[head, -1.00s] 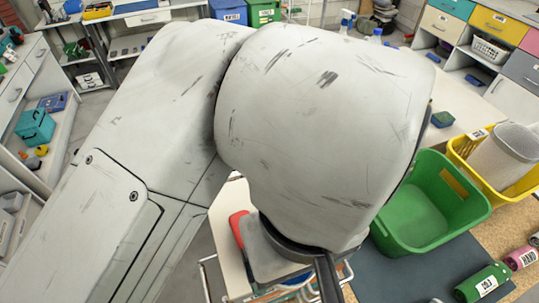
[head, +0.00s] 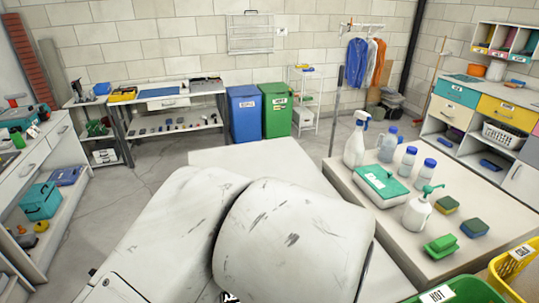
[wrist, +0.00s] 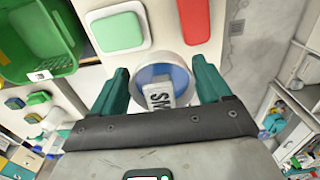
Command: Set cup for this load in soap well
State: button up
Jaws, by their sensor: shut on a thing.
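In the wrist view my gripper (wrist: 163,84) has two teal fingers shut on a round cup (wrist: 143,72) with a pale grey rim and blue inside. A white label (wrist: 159,95) with letters starting "SM" shows at the cup, close to my gripper. The cup appears over a pale panel (wrist: 160,30) that bears a green rounded square (wrist: 118,31) and a red block (wrist: 194,18). I cannot make out a soap well; the cup and my gripper may cover part of the panel. My gripper is not visible in the head view.
A white table (head: 345,180) holds a spray bottle (head: 355,142), a pump bottle (head: 418,210), several blue-capped bottles and sponges. A green crate (head: 455,291) marked HOT and a yellow crate (head: 508,272) stand at the lower right. Blue (head: 243,115) and green (head: 277,110) bins stand by the back wall.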

jog(key=w+f, duration=0.1)
jog(key=f, duration=0.1)
jog(key=w+f, duration=0.2)
jog(key=shift+w+a+f+p, duration=0.2)
jog(key=shift+p, duration=0.1)
jog(key=shift+w+f, duration=0.15)
jog(key=shift+f, duration=1.6)
jog(key=shift+f, duration=0.15)
jog(key=o, duration=1)
